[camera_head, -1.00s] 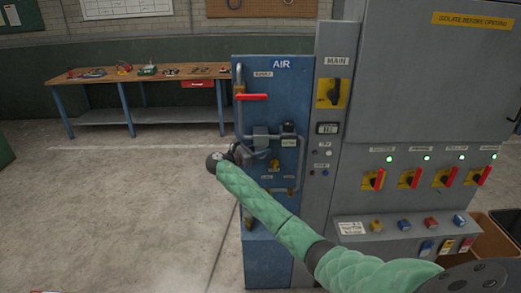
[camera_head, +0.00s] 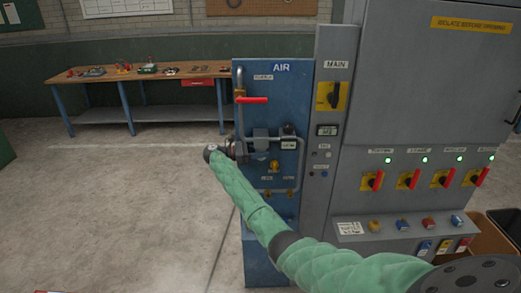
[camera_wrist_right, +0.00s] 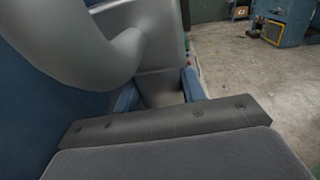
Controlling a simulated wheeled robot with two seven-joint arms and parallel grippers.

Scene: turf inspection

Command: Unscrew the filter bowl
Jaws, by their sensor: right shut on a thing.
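The blue AIR panel (camera_head: 290,90) stands left of the grey cabinet. On it, a grey filter head (camera_head: 260,133) sits in the pipe run, with the filter bowl (camera_head: 261,145) below it, small and partly hidden. My right gripper (camera_head: 243,151) is at the bowl, coming from the left of the panel. In the right wrist view, its blue finger pads (camera_wrist_right: 160,92) are shut on a grey piece, taken to be the bowl (camera_wrist_right: 158,82). A thick grey curved pipe (camera_wrist_right: 75,45) fills the upper left there. My left gripper is not in view.
A red-handled valve (camera_head: 252,99) is on the pipe above my gripper. A yellow knob (camera_head: 274,165) and lower pipes are close by. The grey cabinet (camera_head: 430,110) with red switches stands right. A workbench (camera_head: 150,78) is behind; the floor at left is clear.

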